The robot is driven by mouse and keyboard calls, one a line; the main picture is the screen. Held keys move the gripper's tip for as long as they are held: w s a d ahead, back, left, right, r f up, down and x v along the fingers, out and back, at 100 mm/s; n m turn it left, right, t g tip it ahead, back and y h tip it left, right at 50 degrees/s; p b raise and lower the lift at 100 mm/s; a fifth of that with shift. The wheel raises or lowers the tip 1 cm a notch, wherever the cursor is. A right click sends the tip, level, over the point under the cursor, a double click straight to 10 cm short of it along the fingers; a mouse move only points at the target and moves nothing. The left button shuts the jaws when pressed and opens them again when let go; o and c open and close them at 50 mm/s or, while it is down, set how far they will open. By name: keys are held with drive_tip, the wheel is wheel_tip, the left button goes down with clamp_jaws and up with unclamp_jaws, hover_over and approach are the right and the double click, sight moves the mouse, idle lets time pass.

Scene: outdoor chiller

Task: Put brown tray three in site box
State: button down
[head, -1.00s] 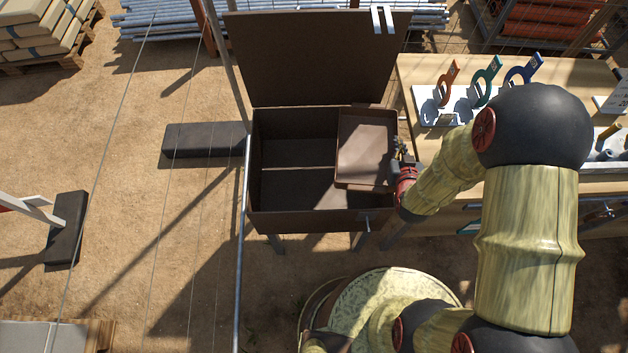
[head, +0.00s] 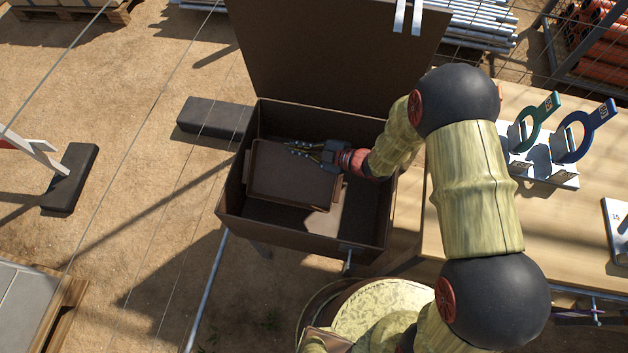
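The site box (head: 228,212) is a dark brown open bin on legs in the middle of the head view. Its lid (head: 320,55) stands raised at the back. The brown tray (head: 285,188) is inside the box outline, toward the left, slightly turned. I cannot tell whether it rests flat on the box floor. My gripper (head: 290,149) reaches in from the right over the tray's upper part. Its two dark fingers look spread, with a small gap between the tips, and lie over the tray. Whether they touch it is unclear.
A wooden table (head: 560,235) stands to the right, with a white rack (head: 540,165) holding a green and a blue ring-handled tool. A dark block (head: 215,118) lies left of the box. A sunlit patch (head: 325,218) shows below the tray. Pipes lie behind.

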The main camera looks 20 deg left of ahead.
sight(317, 167)
wheel_tip(317, 167, down, 10)
drive_tip(key=b, duration=0.3)
drive_tip(key=shift+r, duration=0.25)
drive_tip(key=shift+f+b, duration=0.2)
drive_tip(key=shift+b, duration=0.15)
drive_tip(key=c, duration=2.1)
unclamp_jaws()
drive_tip(key=shift+o, duration=0.3)
drive_tip(key=shift+r, duration=0.25)
drive_tip(key=p+v, duration=0.2)
drive_tip(key=v, duration=0.5)
drive_tip(key=shift+s+d+p, duration=0.1)
drive_tip(key=shift+d+p, duration=0.2)
drive_tip(key=shift+p, duration=0.1)
